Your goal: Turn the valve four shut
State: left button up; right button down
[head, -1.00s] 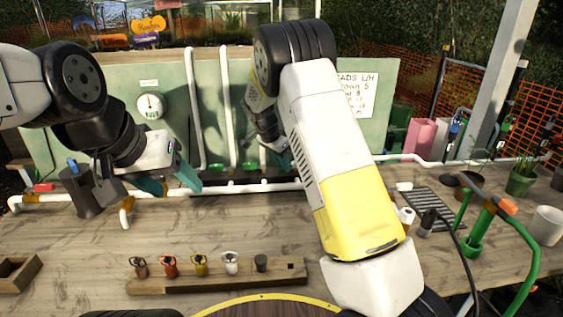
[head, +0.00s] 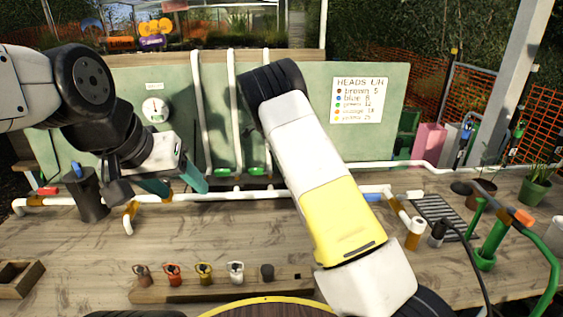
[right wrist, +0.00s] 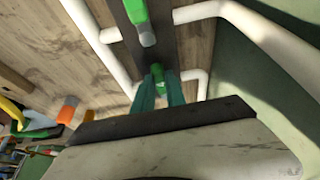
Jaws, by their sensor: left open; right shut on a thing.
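White pipes run along the bench and up the green board. Green valve handles (head: 215,172) (head: 255,170) sit at the feet of the upright pipes; I cannot read which is valve four. In the right wrist view, my right gripper (right wrist: 160,88) has its teal fingers closed around a green handle (right wrist: 158,70). Another green handle (right wrist: 136,12) with a pale end lies beyond it. In the head view my right arm hides the right gripper. My left gripper (head: 175,182) is open and empty by the horizontal pipe, left of the green handles.
A gauge (head: 155,109) and a "HEADS L/H" sign (head: 358,100) are on the board. A wooden rack (head: 215,290) with several coloured fittings lies in front. A dark cup (head: 89,196) stands at left. Green tubing (head: 492,240) and pots are at right. The bench middle is clear.

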dwell(0.4)
jog(key=c, duration=1.4)
grip_release()
jog(key=shift+o, duration=0.2)
jog(key=v, duration=0.7)
jog(key=shift+a+r, duration=0.2)
jog(key=shift+r, duration=0.15)
jog(key=shift+d+r, duration=0.1)
